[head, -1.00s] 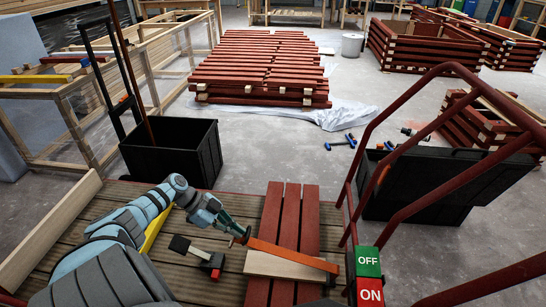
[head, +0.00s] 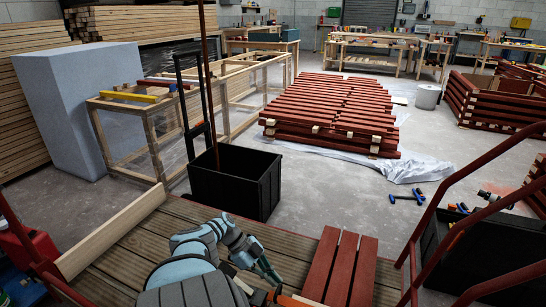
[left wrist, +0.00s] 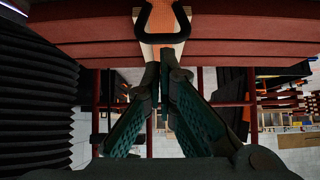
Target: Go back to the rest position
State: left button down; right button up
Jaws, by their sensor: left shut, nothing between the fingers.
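My left arm (head: 205,250) reaches in from the bottom of the head view over the slatted wooden deck. My left gripper (head: 274,287) is low in the picture, just left of the red battens (head: 340,262). In the left wrist view its teal fingers (left wrist: 168,58) come together at the tips with nothing between them. Just beyond the tips are an orange bar (left wrist: 161,18) with a black loop around it, a pale wood piece and red battens. In the head view the orange bar (head: 293,300) is mostly cut off by the bottom edge. My right gripper is not in view.
A black bin (head: 235,182) with long tools stands beyond the deck (head: 150,240). A red railing (head: 440,190) and a dark container (head: 500,235) are at right. Stacked red battens (head: 330,112) lie on sheeting behind.

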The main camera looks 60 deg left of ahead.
pick_arm(q)
jog(key=v, duration=1.2)
jog(key=shift+s+d+f, duration=0.1)
